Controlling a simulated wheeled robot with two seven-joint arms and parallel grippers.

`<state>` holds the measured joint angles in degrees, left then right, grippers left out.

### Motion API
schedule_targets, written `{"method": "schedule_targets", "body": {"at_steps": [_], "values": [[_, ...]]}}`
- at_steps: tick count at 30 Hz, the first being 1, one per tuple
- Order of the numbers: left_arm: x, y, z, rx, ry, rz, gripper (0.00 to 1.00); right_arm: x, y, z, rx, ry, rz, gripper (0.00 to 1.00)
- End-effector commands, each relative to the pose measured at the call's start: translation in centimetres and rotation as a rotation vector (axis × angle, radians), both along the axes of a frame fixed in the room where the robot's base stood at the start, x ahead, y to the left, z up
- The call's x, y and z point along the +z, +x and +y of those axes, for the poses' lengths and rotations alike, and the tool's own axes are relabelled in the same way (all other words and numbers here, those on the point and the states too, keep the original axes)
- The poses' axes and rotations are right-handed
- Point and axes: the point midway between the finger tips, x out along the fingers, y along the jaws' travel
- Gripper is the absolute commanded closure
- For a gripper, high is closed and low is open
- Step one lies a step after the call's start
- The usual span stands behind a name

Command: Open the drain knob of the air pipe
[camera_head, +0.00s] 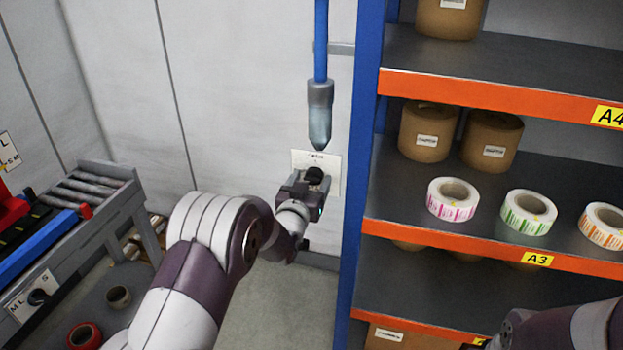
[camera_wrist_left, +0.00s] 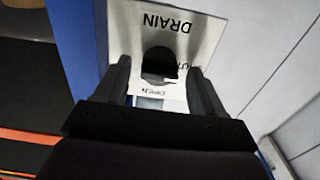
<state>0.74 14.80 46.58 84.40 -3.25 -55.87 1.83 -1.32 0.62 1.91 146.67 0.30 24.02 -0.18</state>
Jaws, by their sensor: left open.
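The air pipe (camera_head: 321,45) is blue and comes straight down the wall into a grey, pointed end piece (camera_head: 320,110). Below it is a white plate (camera_head: 330,162), which in the left wrist view (camera_wrist_left: 200,35) reads DRAIN and OPEN. The black drain knob (camera_head: 315,174) is on this plate; in the left wrist view the knob (camera_wrist_left: 158,62) shows between my finger tips. My left gripper (camera_head: 308,182) is open in front of the plate, one finger on each side of the knob. I cannot tell whether the fingers touch it. My right gripper is out of view.
A shelf rack with a blue post (camera_head: 358,150) stands close to the right of the plate. It holds brown rolls (camera_head: 428,130) and label rolls (camera_head: 453,198). A machine with rollers (camera_head: 85,190) is at left. Part of my right arm shows at bottom right.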

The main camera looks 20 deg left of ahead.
Motion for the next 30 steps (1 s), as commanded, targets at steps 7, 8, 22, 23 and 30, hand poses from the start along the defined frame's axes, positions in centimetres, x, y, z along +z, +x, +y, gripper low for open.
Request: {"method": "schedule_targets", "body": {"at_steps": [7, 8, 22, 23, 30], "values": [[0.0, 0.8, 0.0, 0.000, 0.000, 0.001, 0.31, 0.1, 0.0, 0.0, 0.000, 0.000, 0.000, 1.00], [0.0, 0.8, 0.0, 0.000, 0.000, 0.001, 0.31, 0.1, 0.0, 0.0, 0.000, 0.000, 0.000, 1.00], [-0.1, 0.8, 0.0, 0.000, 0.004, 0.001, 0.87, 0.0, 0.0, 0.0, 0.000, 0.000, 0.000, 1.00], [-0.1, 0.8, 0.0, 0.000, 0.008, 0.001, 0.87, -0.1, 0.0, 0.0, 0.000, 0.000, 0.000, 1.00], [-0.2, 0.8, -0.1, 0.000, 0.090, -0.005, 0.87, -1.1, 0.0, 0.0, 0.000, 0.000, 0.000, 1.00]]}}
